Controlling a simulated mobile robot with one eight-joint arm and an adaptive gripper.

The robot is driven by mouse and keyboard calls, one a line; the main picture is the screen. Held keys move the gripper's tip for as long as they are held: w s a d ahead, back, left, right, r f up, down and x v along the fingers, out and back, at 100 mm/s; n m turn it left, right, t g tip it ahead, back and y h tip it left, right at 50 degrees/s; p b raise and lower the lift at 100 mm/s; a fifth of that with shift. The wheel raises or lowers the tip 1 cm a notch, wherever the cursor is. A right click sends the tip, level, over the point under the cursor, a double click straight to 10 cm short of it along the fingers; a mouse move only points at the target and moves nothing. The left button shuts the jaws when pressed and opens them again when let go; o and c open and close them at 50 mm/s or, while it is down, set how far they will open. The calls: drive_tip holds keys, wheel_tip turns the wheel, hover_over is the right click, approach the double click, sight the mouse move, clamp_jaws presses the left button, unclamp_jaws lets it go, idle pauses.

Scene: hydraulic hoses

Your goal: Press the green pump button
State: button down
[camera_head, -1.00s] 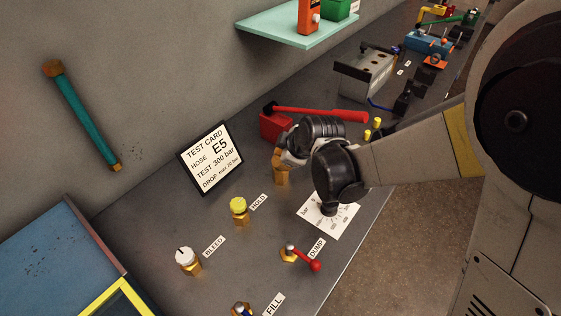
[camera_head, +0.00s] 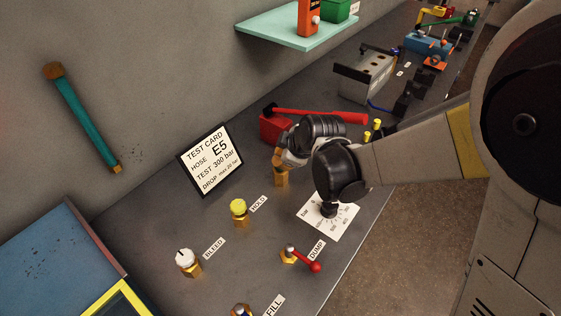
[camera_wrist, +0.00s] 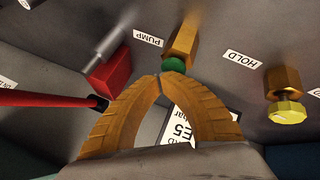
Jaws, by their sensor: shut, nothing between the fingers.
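The green pump button (camera_wrist: 174,65) shows in the wrist view as a green cap on a brass hex fitting (camera_wrist: 183,42) beside the PUMP label (camera_wrist: 148,39). My gripper (camera_wrist: 160,84) has its two ribbed orange fingers drawn together at the tips, with nothing between them. The fingertips appear just beside the green cap; I cannot tell whether they touch it. In the head view my gripper (camera_head: 279,157) is over a brass fitting (camera_head: 282,178), and the green cap is hidden there.
The yellow HOLD knob (camera_head: 238,208), white BLEED knob (camera_head: 185,258) and red DUMP lever (camera_head: 314,267) stand nearer on the bench. A red block (camera_head: 272,128) with a long red handle (camera_head: 320,115) lies close behind my gripper. The test card (camera_head: 210,160) stands to the left.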

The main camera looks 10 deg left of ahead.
drive_tip(key=shift+r+p, duration=2.05)
drive_tip(key=shift+r, duration=0.85)
